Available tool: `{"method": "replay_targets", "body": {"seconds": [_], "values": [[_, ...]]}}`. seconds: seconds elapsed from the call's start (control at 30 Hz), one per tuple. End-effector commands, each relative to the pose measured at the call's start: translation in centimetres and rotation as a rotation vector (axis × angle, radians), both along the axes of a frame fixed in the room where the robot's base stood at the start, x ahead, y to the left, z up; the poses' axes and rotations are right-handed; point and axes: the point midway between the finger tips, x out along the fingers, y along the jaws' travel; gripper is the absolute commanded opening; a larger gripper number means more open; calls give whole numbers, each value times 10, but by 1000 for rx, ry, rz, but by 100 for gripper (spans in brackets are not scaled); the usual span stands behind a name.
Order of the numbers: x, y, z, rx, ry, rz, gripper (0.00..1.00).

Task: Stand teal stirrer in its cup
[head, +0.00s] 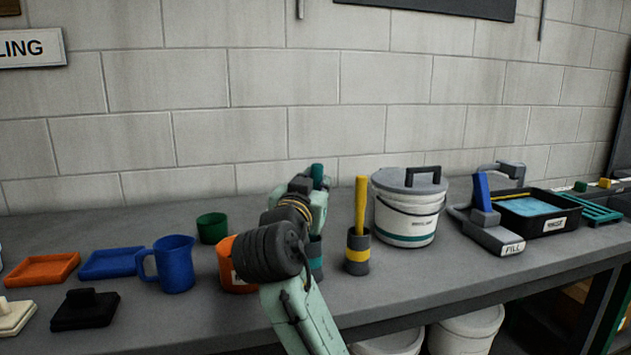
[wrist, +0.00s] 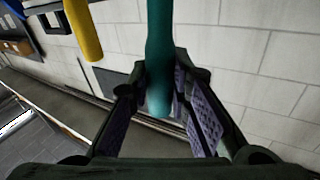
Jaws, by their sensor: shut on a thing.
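The teal stirrer (wrist: 160,55) is held between the purple-padded fingers of my gripper (wrist: 170,85) in the wrist view. In the head view its teal end (head: 317,173) shows above my gripper (head: 312,188), and my arm hides much of the rest. A dark grey cup with a teal band (head: 315,257) stands on the bench just below my gripper, partly behind my arm. I cannot tell whether the stirrer's lower end is inside this cup.
Right of the teal-banded cup, a yellow stirrer (head: 361,200) stands in a yellow-banded cup (head: 357,255). A lidded white bucket (head: 408,215) is beyond it. An orange container (head: 232,265), a blue jug (head: 174,265) and a green cup (head: 212,228) stand left.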

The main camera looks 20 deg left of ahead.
Motion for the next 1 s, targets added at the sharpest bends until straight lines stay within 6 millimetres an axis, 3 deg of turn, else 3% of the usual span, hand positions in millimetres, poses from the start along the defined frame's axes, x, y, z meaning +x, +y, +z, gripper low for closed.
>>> {"method": "replay_targets", "body": {"seconds": [0.4, 0.43, 0.5, 0.77, 1.0], "values": [[0, 0, -6, 0, 0, -1, 0], [0, 0, -6, 0, 0, -1, 19], [0, 0, -6, 0, 0, -1, 24], [0, 0, -6, 0, 0, -1, 41], [0, 0, -6, 0, 1, -1, 42]]}}
